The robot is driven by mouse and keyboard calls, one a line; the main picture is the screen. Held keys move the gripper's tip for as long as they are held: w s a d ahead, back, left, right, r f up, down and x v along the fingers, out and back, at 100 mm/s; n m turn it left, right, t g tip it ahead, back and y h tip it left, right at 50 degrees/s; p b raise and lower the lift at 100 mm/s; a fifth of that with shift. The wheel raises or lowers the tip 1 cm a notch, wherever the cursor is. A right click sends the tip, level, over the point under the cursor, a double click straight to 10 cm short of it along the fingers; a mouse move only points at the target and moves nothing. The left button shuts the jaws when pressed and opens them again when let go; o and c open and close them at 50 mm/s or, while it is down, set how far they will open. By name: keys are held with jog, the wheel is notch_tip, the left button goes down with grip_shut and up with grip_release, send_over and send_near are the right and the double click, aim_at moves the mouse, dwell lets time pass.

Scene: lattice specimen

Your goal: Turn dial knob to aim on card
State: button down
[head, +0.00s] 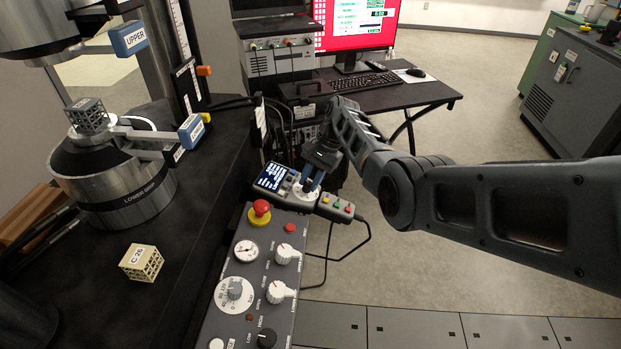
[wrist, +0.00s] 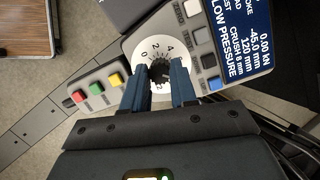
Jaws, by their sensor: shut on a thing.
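The dial knob (wrist: 160,73) is black and sits on a round white numbered dial (wrist: 143,50) of a grey handset (wrist: 187,13). The numbers 0, 2 and 4 show; the knob's pointer direction is hard to tell. My gripper (wrist: 162,77) has its two blue fingers on either side of the knob, shut on it. In the head view my gripper (head: 310,183) comes down over the handset, and its fingers hide most of the knob. A small white card-like tag (head: 260,117) hangs at the back edge of the black bench; its writing is unreadable.
The handset screen (head: 272,177) reads LOW PRESSURE in the wrist view. Coloured buttons (wrist: 97,89) sit beside the dial. A control panel (head: 262,270) with a red stop button (head: 260,209) lies in front. A lattice cube (head: 141,263) stands on the bench; another (head: 87,115) sits on the lower grip.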

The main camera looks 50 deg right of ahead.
jog(key=shift+d+r, duration=0.1)
dwell(0.3)
jog(key=c, duration=0.9)
grip_release()
jog(key=shift+b+v, duration=0.35)
jog(key=shift+v, duration=3.5)
